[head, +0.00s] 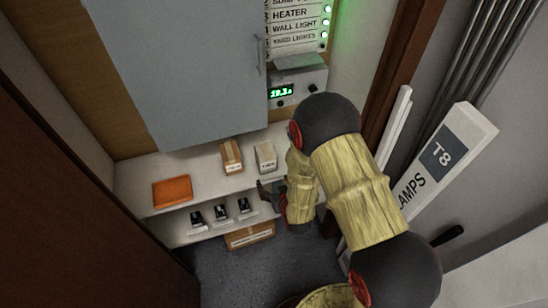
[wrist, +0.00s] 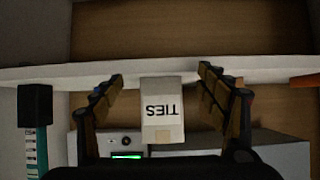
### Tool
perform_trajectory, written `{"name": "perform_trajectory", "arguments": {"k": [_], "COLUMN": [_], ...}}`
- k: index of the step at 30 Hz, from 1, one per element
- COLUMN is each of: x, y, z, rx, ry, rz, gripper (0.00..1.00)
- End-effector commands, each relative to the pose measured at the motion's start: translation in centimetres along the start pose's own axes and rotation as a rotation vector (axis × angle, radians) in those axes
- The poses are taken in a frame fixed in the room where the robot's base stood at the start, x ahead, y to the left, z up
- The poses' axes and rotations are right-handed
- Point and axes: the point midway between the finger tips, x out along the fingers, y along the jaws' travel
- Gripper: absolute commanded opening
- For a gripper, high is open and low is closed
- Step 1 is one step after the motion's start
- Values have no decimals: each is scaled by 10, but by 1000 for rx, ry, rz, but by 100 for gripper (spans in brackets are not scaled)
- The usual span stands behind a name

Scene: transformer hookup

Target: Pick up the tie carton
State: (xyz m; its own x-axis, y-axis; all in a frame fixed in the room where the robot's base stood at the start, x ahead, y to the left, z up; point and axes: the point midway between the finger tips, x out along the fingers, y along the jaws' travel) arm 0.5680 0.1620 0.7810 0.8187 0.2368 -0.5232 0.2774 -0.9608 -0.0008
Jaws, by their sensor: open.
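The tie carton (wrist: 162,118) is a small pale box with "TIES" upside down on its face in the wrist view. It appears between the two fingers of my gripper (wrist: 161,76), with a visible gap on each side. The fingers are open and hold nothing. In the head view, a pale carton (head: 265,157) stands on the white shelf at the right; its label is too small to read, but it looks like the same one. My gripper (head: 269,190) is just in front of the shelf below it, partly hidden by my arm.
A brown carton (head: 231,156) stands just left of the pale one. An orange tray (head: 172,192) lies further left on the shelf. Several black devices (head: 221,212) sit on the lower shelf, above a cardboard box (head: 249,235). A grey cabinet (head: 185,65) hangs above.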

Motion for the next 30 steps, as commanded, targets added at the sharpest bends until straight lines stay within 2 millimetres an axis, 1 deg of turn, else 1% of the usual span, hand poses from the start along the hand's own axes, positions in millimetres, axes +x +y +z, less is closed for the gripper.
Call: {"name": "perform_trajectory", "arguments": {"k": [1,3,7,10,17,25,27,30], "x": [0,-1,-3,3,26,62,68,72], "y": [0,0,0,0,0,0,0,0], "z": [-17,-34,-52,-57,-60,-67,-69,-70], "rx": [0,0,1,1,1,1,1,1], "ry": [60,125,190,205,203,202,201,201], "rz": [0,0,1,1,1,1,1,1], "gripper": [74,74,74,74,74,74,74,74]}}
